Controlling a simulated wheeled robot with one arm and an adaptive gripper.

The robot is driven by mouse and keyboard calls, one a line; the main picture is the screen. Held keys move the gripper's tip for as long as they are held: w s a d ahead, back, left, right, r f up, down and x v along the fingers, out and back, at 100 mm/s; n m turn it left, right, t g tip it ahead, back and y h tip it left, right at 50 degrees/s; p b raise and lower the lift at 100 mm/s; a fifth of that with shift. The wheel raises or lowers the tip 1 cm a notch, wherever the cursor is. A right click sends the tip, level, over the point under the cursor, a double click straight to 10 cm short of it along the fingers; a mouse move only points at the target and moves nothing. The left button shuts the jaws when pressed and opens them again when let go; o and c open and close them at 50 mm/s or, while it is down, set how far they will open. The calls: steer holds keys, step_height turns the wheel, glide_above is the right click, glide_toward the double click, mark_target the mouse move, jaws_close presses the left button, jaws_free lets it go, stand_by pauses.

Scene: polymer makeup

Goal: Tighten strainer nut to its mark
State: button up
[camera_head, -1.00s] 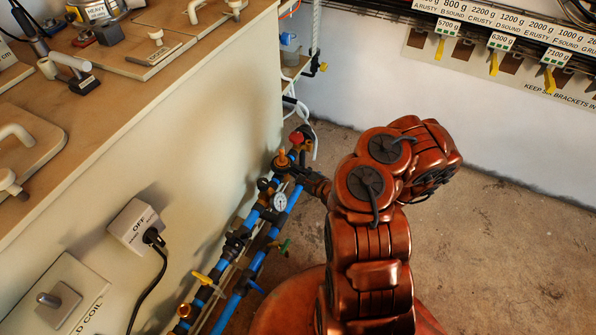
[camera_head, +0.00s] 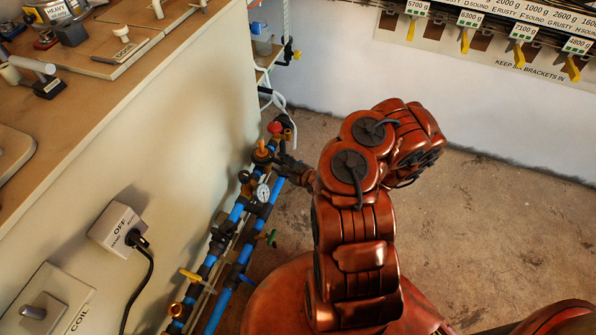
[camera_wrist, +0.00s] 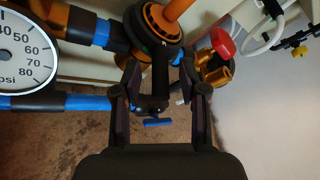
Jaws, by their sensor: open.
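The pipework carries a fitting with an orange top (camera_head: 262,149), which shows at the top of the wrist view (camera_wrist: 163,22) with an orange stem. Below it a dark cylindrical piece (camera_wrist: 160,75) hangs between my fingers, with a dark ring and a small blue lever (camera_wrist: 158,122) at its lower end. I cannot tell which part is the strainer nut, and no mark is readable. My gripper (camera_wrist: 159,68) is open, its fingers either side of the dark piece; contact is unclear. In the head view my gripper (camera_head: 287,167) is beside the pipe, its fingertips hard to make out.
A pressure gauge (camera_head: 262,192) faces up beside the fitting; its dial is large at left in the wrist view (camera_wrist: 22,52). A red knob (camera_head: 274,127) is just beyond. Blue pipes (camera_head: 225,290) run along the bench panel, near a switch box (camera_head: 118,229). Open floor (camera_head: 490,230) lies right.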

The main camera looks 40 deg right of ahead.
steer(key=v, duration=1)
steer(key=shift+s+r, duration=0.15)
steer(key=shift+s, duration=0.2)
stand_by(0.6)
